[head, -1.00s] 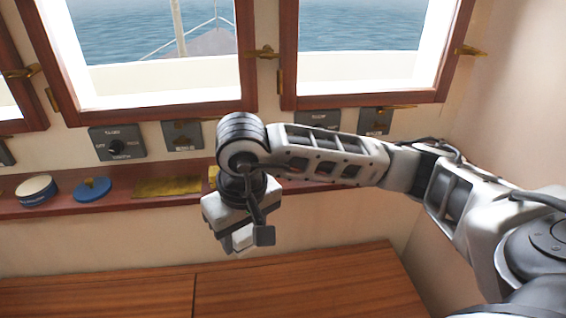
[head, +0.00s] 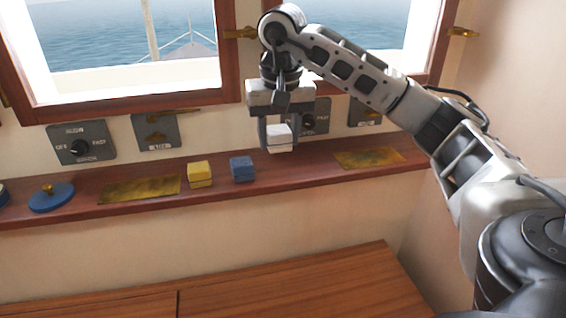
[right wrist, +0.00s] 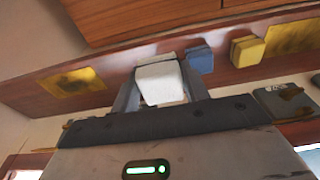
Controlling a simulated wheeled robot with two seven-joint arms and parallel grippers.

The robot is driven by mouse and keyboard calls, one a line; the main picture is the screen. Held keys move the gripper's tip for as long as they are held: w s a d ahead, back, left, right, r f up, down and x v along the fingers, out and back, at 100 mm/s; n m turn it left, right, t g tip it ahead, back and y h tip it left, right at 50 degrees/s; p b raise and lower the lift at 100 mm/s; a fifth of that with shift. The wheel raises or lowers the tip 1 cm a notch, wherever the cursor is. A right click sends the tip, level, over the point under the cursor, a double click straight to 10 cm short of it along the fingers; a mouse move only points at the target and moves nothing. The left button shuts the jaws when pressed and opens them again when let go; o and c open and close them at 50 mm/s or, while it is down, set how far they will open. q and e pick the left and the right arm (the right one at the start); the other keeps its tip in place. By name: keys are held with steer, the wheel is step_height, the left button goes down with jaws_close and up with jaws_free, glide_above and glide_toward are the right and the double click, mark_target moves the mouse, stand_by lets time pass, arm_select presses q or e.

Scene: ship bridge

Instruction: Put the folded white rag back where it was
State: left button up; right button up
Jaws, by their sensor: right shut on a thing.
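The folded white rag (head: 280,139) is held between the fingers of my right gripper (head: 279,136), at the ledge to the right of the blue folded rag (head: 242,168). I cannot tell whether the white rag touches the ledge. It also shows in the right wrist view (right wrist: 160,83), between the two fingers, with the blue rag (right wrist: 200,60) close beside it. A yellow folded rag (head: 200,174) sits left of the blue one on the ledge. My left gripper is not in view.
The narrow wooden ledge (head: 228,189) runs under the windows. Brass plates lie on it at left (head: 139,189) and right (head: 368,158). A blue round lid (head: 51,197) is at far left. Switch panels (head: 82,142) line the wall above. A wooden table (head: 270,285) is in front.

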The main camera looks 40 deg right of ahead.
glide_above(283, 171)
steer(key=a, duration=0.1)
steer(key=f, duration=0.3)
steer(key=s+f, duration=0.1)
steer(key=f, duration=0.1)
steer(key=shift+f, duration=0.2)
steer(key=f, duration=0.2)
steer(key=f+p, duration=0.1)
steer(key=shift+w+d, duration=0.25)
steer(key=shift+d, duration=0.1)
steer(key=shift+f, duration=0.5)
steer(key=shift+f, duration=0.1)
steer(key=shift+f, duration=0.15)
steer(key=o, duration=1)
steer(key=shift+c, duration=0.2)
